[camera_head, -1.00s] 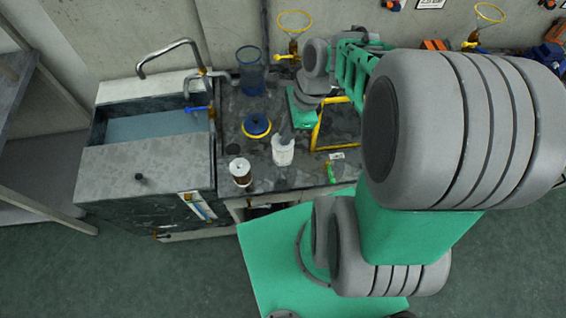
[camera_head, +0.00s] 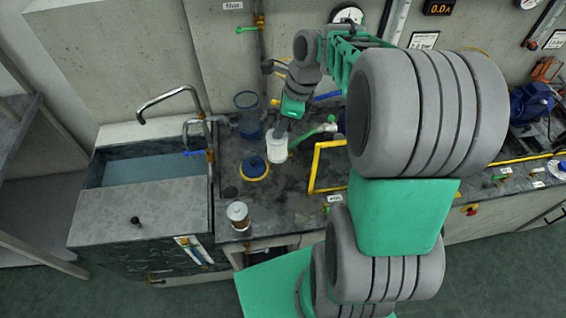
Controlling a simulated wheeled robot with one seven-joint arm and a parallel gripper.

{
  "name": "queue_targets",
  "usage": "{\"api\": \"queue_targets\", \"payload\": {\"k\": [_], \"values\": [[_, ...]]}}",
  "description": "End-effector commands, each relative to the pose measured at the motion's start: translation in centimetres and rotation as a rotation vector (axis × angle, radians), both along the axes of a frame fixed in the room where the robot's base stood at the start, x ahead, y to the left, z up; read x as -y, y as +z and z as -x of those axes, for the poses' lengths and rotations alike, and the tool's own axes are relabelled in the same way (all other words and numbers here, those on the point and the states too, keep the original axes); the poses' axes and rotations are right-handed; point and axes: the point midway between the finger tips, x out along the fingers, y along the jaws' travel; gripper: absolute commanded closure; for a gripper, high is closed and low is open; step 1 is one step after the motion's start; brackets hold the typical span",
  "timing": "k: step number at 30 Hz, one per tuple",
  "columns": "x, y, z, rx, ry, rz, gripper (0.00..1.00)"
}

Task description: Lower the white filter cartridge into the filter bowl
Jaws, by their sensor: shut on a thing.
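The white filter cartridge (camera_head: 276,149) hangs roughly upright below my gripper (camera_head: 282,130), which is shut on its top. The filter bowl (camera_head: 247,102) is a clear blue cup with a darker blue base, standing at the back of the counter near the wall. The cartridge is to the right of the bowl and nearer the camera, apart from it and outside it. I cannot tell exactly how high the cartridge is above the counter. The fingertips are small and partly hidden at the cartridge's top.
A blue cap with a yellow ring (camera_head: 254,169) lies in front of the bowl. A brown cylinder with a white top (camera_head: 238,215) stands at the counter's front. A yellow frame (camera_head: 316,166) and green-handled valve are to the right. The sink (camera_head: 150,167) with taps is left.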

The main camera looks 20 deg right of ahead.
Motion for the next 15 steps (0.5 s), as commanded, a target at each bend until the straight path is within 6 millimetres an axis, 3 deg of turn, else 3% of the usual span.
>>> {"api": "queue_targets", "payload": {"k": [3,15], "values": [[0.7,0.9,-5.0,0.0,-0.102,0.0,1.0],[0.5,2.2,-20.0,0.0,-0.48,0.0,1.0]]}}
